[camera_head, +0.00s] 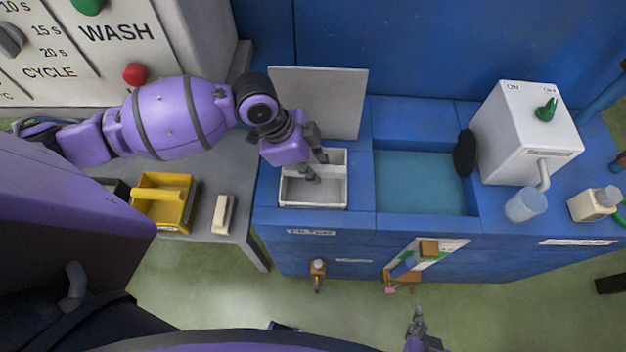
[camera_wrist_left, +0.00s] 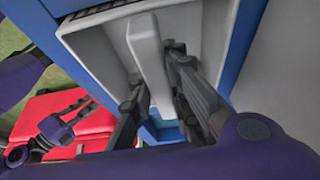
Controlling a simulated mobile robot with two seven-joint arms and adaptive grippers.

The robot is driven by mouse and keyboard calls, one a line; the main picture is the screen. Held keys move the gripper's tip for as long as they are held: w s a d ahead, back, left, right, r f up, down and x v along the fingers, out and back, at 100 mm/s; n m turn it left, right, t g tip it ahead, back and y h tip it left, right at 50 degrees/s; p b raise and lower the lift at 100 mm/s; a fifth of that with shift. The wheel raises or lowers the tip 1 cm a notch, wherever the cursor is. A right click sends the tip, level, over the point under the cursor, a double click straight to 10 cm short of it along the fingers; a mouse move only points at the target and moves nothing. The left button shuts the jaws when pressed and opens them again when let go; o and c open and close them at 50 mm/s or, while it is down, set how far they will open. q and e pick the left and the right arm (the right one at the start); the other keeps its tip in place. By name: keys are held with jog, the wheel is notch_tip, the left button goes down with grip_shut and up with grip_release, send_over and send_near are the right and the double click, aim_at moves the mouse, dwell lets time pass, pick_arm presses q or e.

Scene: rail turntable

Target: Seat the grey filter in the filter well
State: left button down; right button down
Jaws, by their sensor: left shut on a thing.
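The grey filter (camera_head: 328,197) is a light, box-like piece with a raised cross bar. It is at the left opening of the blue bench, where the filter well is, above a small label plate (camera_head: 312,232). My left gripper (camera_head: 316,168) reaches down to it from the upper left and is shut on its bar. The left wrist view shows the filter's bar (camera_wrist_left: 148,50) between the fingers of my left gripper (camera_wrist_left: 155,75). The well is mostly hidden, and I cannot tell how deep the filter sits. My right gripper (camera_head: 417,324) is low in the head view, away from the bench; its jaws are unclear.
A raised grey lid (camera_head: 335,95) stands behind the well. A water basin (camera_head: 418,182) lies to its right, with a black oval object (camera_head: 465,153) at its edge. A white dispenser (camera_head: 525,135) stands further right. A yellow tray (camera_head: 163,200) and a cream block (camera_head: 222,213) are left.

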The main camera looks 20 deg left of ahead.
aim_at(292, 167)
pick_arm(q)
jog(key=shift+f, duration=3)
jog(key=shift+f, duration=0.1)
jog(key=shift+f, duration=0.1)
jog(key=c, duration=1.7)
grip_release()
jog(key=shift+o, duration=0.2)
jog(key=shift+r, duration=0.2)
jog(key=v, duration=1)
jog(key=shift+a+r, duration=0.2)
jog(key=shift+s+a+r, duration=0.1)
jog(key=shift+a+r, duration=0.1)
jog(key=shift+r, duration=0.45)
